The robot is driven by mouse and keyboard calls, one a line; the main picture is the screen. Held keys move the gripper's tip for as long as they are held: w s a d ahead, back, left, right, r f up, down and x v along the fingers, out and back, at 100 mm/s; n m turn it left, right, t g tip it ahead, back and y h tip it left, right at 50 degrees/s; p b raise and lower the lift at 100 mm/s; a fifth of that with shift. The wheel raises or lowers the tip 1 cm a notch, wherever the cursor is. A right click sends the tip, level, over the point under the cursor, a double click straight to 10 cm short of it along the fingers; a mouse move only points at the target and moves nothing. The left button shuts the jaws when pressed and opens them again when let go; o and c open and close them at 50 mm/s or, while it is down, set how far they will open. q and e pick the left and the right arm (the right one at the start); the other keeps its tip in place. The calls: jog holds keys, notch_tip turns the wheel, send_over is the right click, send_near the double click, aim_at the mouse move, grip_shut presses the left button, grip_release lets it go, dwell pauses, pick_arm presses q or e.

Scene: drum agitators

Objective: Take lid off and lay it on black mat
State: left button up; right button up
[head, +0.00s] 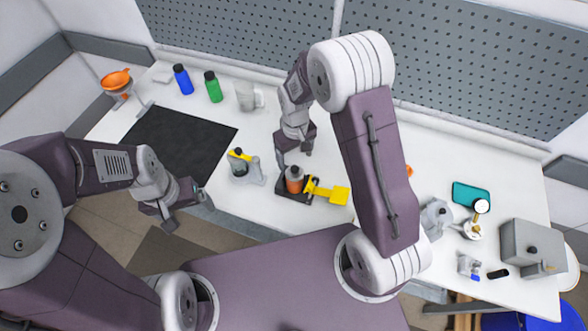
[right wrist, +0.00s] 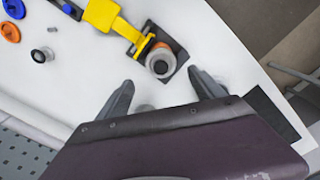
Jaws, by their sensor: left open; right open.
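An orange drum (head: 294,185) with a grey top (head: 293,172) stands on a dark base (head: 284,194) with a yellow lever part (head: 330,192) beside it. In the right wrist view the round grey top (right wrist: 160,62) lies ahead of the fingers. My right gripper (head: 294,156) is open and empty, close to the drum and apart from it; its fingers (right wrist: 160,90) are spread. The black mat (head: 180,140) lies bare on the left of the table. My left gripper (head: 186,210) is open and empty off the table's front edge, near the mat.
A grey holder with yellow top (head: 240,160) stands between mat and drum. Blue (head: 183,80) and green (head: 213,87) bottles and a clear jug (head: 247,96) stand behind. A grey box (head: 530,245) and teal case (head: 470,195) are at the right.

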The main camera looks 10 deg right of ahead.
aim_at(294, 167)
jog(key=shift+d+f, duration=0.1)
jog(key=shift+f, duration=0.4)
jog(key=shift+s+f+p, duration=0.1)
jog(key=shift+f+p, duration=0.15)
jog(key=shift+p, duration=0.1)
jog(key=f, duration=0.1)
jog(key=f+p, duration=0.1)
jog(key=f, duration=0.2)
jog(key=shift+a+p, duration=0.25)
jog(key=shift+p, duration=0.15)
jog(key=shift+f, duration=0.35)
jog(key=c, duration=1.4)
